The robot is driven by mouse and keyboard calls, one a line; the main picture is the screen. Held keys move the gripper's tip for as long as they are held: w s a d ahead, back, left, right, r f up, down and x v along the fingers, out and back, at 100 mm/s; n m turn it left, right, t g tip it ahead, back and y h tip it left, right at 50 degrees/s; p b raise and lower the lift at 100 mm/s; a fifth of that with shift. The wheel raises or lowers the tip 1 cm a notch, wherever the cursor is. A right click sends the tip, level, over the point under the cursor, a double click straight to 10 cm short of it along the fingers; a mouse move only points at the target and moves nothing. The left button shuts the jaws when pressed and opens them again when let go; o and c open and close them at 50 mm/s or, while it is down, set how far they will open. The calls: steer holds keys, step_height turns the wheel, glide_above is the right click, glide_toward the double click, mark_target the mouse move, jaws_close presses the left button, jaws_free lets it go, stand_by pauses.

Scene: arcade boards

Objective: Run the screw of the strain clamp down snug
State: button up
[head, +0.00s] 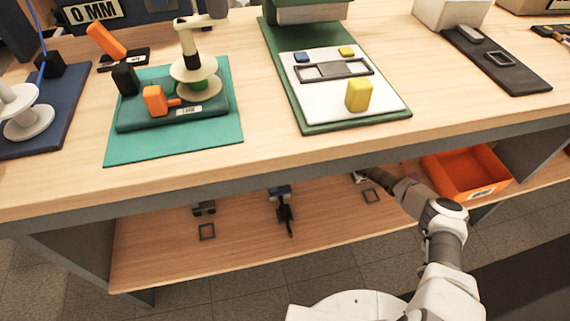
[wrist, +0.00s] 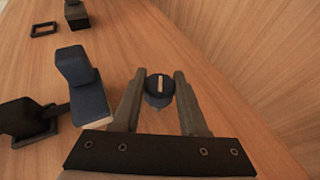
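A dark blue round screw knob (wrist: 159,84) with a pale line across its top is in the middle of the wrist view. The two fingers of my gripper (wrist: 160,79) stand on either side of it. They are apart by about the knob's width, and I cannot tell whether they press on it. The body under the knob is mostly hidden. In the head view my gripper (head: 361,178) is on the lower shelf, partly hidden under the bench edge, and the knob cannot be made out there.
Left of my gripper stand a blue block (wrist: 80,84) and a dark handled part (wrist: 25,118). A black block (wrist: 75,12) and a small square frame (wrist: 45,29) lie farther off. An orange bin (head: 468,174) sits to the right on the shelf (head: 160,255). The bench top (head: 275,150) overhangs my arm.

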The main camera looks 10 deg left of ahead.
jaws_close()
